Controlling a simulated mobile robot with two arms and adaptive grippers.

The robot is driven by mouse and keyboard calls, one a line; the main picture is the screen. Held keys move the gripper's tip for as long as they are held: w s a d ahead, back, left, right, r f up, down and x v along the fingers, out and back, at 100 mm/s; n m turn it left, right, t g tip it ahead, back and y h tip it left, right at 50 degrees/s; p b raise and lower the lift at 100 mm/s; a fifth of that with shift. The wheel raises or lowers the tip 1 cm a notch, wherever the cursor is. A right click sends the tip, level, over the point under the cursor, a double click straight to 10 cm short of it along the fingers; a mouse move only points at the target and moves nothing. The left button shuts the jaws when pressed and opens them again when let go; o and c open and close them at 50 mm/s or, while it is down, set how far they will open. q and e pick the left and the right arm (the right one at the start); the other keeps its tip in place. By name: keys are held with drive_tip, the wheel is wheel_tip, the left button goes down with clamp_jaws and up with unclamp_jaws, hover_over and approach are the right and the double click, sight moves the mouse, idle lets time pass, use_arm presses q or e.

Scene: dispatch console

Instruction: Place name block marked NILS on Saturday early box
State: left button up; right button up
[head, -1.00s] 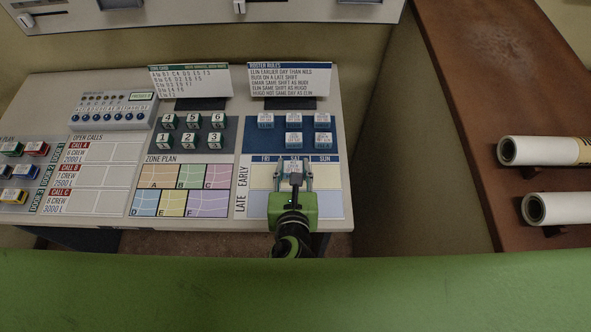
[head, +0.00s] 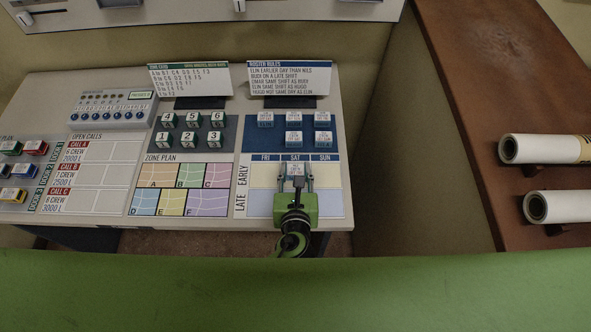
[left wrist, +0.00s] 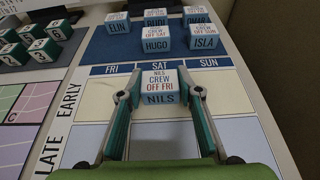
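The NILS name block (left wrist: 160,98), white on top with a blue front, sits between the fingertips of my left gripper (left wrist: 160,88). It reads "CREW OFF FRI". It is over the Saturday early box (left wrist: 178,126), under the SAT heading; whether it touches the board I cannot tell. In the head view the block (head: 296,170) is at the top of the Saturday column, and my left gripper (head: 296,181) reaches it from the front edge. The fingers appear closed on the block's two sides. My right gripper is not in view.
Several other name blocks, including HUGO (left wrist: 156,40) and ISLA (left wrist: 203,37), stand on the dark blue area behind. The Friday early box (head: 264,176) and Sunday early box (head: 327,175) are empty. A roster rules card (head: 290,79) stands at the back.

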use_arm(q)
drive_tip(key=o, duration=0.3)
drive_tip(key=shift+r, duration=0.1)
drive_tip(key=b+v, duration=0.1)
drive_tip(key=v, duration=1.1)
drive_tip(key=shift+r, duration=0.1)
